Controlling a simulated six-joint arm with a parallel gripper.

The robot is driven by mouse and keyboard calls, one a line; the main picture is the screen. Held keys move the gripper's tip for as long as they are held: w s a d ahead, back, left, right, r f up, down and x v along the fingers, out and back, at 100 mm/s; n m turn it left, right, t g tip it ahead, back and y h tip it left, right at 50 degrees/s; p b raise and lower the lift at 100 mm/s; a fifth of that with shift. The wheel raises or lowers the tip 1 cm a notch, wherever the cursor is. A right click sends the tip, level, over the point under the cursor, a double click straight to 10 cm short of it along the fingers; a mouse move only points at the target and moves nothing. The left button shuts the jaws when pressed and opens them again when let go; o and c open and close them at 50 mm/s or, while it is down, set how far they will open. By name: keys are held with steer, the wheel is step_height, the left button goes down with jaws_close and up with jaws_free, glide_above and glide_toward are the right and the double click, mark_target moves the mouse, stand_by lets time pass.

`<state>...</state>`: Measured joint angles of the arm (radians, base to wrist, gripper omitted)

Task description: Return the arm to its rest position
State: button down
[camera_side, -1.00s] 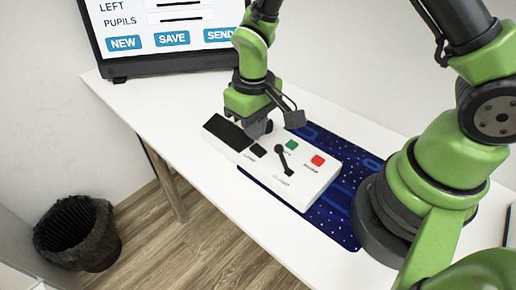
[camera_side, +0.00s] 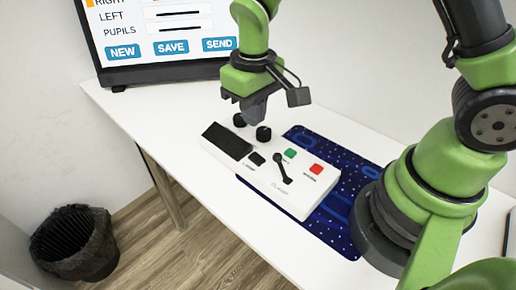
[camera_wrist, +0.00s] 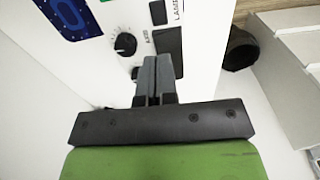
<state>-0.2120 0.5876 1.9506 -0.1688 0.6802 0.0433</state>
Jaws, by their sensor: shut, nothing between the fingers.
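My gripper (camera_side: 254,112) is shut and empty. In the side view it hangs over the far edge of a white control box, close to two black knobs. In the wrist view its fingertips (camera_wrist: 152,62) are together, pointing at the box beside one black knob (camera_wrist: 125,44). The white box (camera_side: 285,187) lies on the table with a dark panel (camera_side: 227,140), a green button (camera_side: 290,153), a red button (camera_side: 316,169) and a black lever (camera_side: 283,170). The side view cannot show for certain whether the fingers touch a knob.
A monitor (camera_side: 165,72) stands at the table's back left. A blue patterned mat (camera_side: 340,215) lies under the box, near my base. The white table (camera_side: 130,103) is bare to the left of the box. A black bin (camera_side: 75,243) stands on the floor.

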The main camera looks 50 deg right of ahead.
steer(key=s+d+r+m+t+y, duration=0.1)
steer(key=s+r+t, duration=0.15)
steer(key=r, duration=0.45)
steer(key=s+d+r+m+t, duration=0.1)
steer(key=s+d+r, duration=0.15)
steer(key=r, duration=0.35)
steer(key=s+r+m+t+y, duration=0.1)
steer(key=s+r+t, duration=0.2)
steer(key=s, duration=0.7)
steer(key=shift+r+m, duration=0.4)
steer(key=shift+r, duration=0.55)
steer(key=shift+d+t, duration=0.1)
steer(key=shift+t, duration=0.15)
steer(key=w+a+f+m+g+h, duration=0.1)
steer(key=w+f+m+g, duration=0.1)
steer(key=w+f+m, duration=0.4)
steer(key=w+a+f+m+g+h, duration=0.1)
steer(key=w+a+f+m+g, duration=0.1)
steer(key=w+f+m, duration=0.4)
steer(key=shift+w+a+m+g, duration=0.3)
steer(key=shift+w+m+g, duration=0.35)
steer(key=shift+m, duration=0.45)
